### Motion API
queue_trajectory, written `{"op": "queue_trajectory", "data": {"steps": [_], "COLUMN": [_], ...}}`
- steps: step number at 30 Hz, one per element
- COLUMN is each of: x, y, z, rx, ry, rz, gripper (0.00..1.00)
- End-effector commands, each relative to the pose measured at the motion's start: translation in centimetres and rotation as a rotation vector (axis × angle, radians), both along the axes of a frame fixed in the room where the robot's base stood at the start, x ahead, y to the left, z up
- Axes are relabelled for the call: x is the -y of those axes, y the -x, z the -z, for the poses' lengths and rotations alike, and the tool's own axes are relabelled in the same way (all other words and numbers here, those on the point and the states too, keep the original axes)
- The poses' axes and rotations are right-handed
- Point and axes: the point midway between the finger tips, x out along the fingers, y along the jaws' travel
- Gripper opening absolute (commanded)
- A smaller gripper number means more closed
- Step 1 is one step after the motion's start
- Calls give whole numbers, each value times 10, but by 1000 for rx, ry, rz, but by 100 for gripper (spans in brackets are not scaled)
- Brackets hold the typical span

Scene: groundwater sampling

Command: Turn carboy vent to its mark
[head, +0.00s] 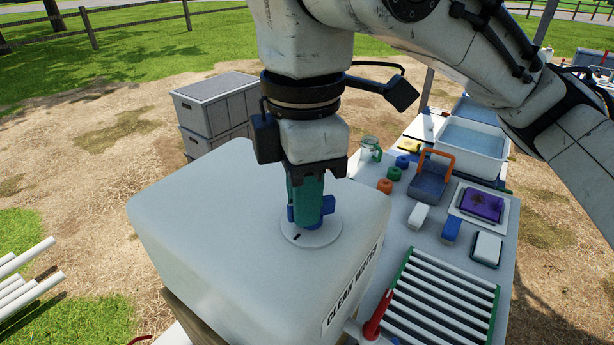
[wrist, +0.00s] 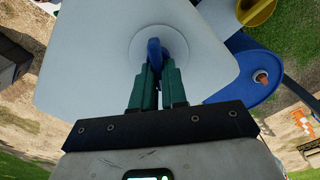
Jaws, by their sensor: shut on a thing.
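The white carboy (head: 195,220) carries a label reading "CLEAN WATER" or similar on its right-hand side. Its blue vent (head: 328,205) stands on a pale round disc (head: 325,236) on top, with a short dark mark (head: 296,236) at the disc's near left edge. My gripper (head: 306,205) points down from above, its green fingers shut on the vent. In the wrist view the fingertips of my gripper (wrist: 156,70) close on the blue vent (wrist: 154,48) from both sides. The fingers hide part of the vent, so its exact angle to the mark is unclear.
A table (head: 430,235) at the right holds a blue caddy with an orange handle (head: 430,178), a water tub (head: 470,148), a purple item (head: 482,206) and a green-edged rack (head: 445,300). Grey crates (head: 215,105) stand behind the carboy. White pipes (head: 25,285) lie at left.

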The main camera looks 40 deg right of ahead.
Motion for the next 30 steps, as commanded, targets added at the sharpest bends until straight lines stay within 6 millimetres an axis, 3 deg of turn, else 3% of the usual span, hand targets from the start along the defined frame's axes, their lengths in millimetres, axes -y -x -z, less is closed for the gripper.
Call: {"op": "queue_trajectory", "data": {"steps": [12, 17, 23, 24, 30], "x": [-1, -1, -1, -1, -2], "y": [5, 6, 6, 6, 6], "z": [-1, 0, 1, 1, 1], "rx": [-3, -4, -3, -3, -2], "ry": [5, 4, 3, 3, 2], "rz": [-541, -645, -654, -654, -652], "gripper": [0, 0, 0, 15, 34]}}
